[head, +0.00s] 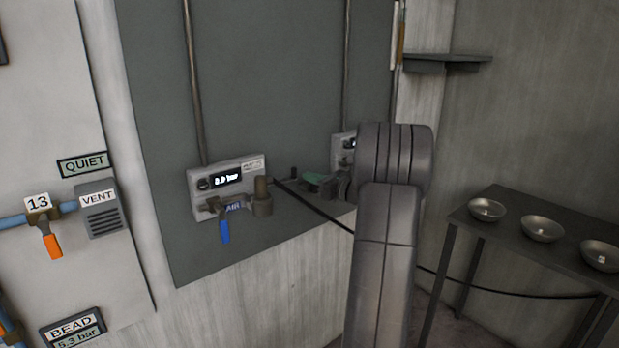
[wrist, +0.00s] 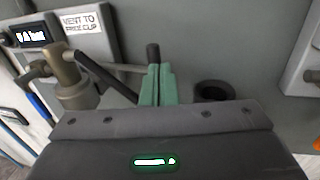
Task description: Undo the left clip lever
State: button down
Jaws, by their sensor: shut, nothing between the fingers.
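My gripper (head: 306,179) has green fingers, seen in the head view just right of the left wall unit. In the wrist view, my gripper (wrist: 158,70) has both fingers together with no gap between them. A thin grey arm ending in an upright black grip (wrist: 153,52), apparently the left clip lever, sticks out rightward from the brass coupling (wrist: 74,90). The grip is right at the fingertips; I cannot tell whether they touch. In the head view, the black grip (head: 293,172) shows left of my fingers, beside the coupling (head: 262,198).
A black hose (head: 320,213) runs from the coupling down to the right, behind my arm. The left unit (head: 198,182) has a display and a blue-handled valve (head: 224,231). A second unit (head: 338,141) is partly hidden by my arm. Bowls stand on a dark table (head: 535,207) at right.

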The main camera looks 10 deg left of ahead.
jog(key=w+b+v, duration=0.1)
jog(key=v, duration=1)
jog(key=shift+d, duration=0.4)
jog(key=shift+a, duration=0.1)
jog(key=s+x, duration=0.1)
jog(key=x, duration=1.2)
jog(key=shift+a+p, duration=0.4)
jog(key=shift+a, duration=0.25)
jog(key=shift+s, duration=0.1)
